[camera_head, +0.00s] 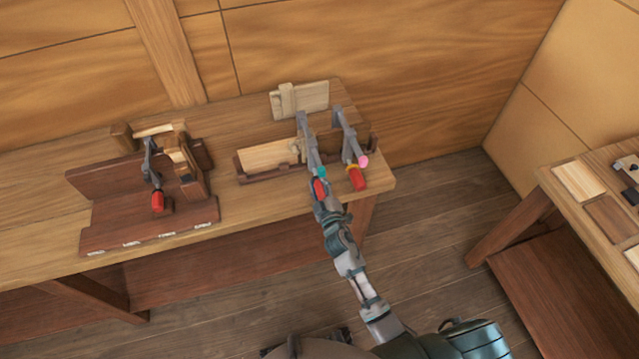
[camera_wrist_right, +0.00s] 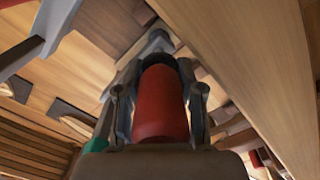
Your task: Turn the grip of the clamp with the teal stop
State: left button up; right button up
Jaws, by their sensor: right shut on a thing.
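The clamp with the teal stop (camera_head: 310,146) is fixed at the right part of the workbench, its grey bar running towards me. The teal stop (camera_head: 321,173) sits near the bar's front end, and a bit of teal shows in the right wrist view (camera_wrist_right: 96,145). My right gripper (camera_head: 319,196) is shut on the clamp's red grip (camera_head: 319,187). In the right wrist view the red grip (camera_wrist_right: 160,105) fills the middle, between the two fingers. A second clamp with a pink stop (camera_head: 363,161) and red grip (camera_head: 357,180) stands just to the right. My left gripper is not in view.
A dark wooden jig (camera_head: 110,205) with another red-gripped clamp (camera_head: 157,200) stands at the left of the workbench (camera_head: 240,212). A pale block (camera_head: 290,101) is behind the clamps. Another table (camera_head: 555,185) is at the right, with open floor between.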

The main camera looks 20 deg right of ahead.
jog(key=shift+a+f, duration=0.1)
jog(key=shift+a, duration=0.05)
jog(key=o, duration=1.2)
jog(key=shift+c, duration=0.2)
jog(key=s, duration=1.2)
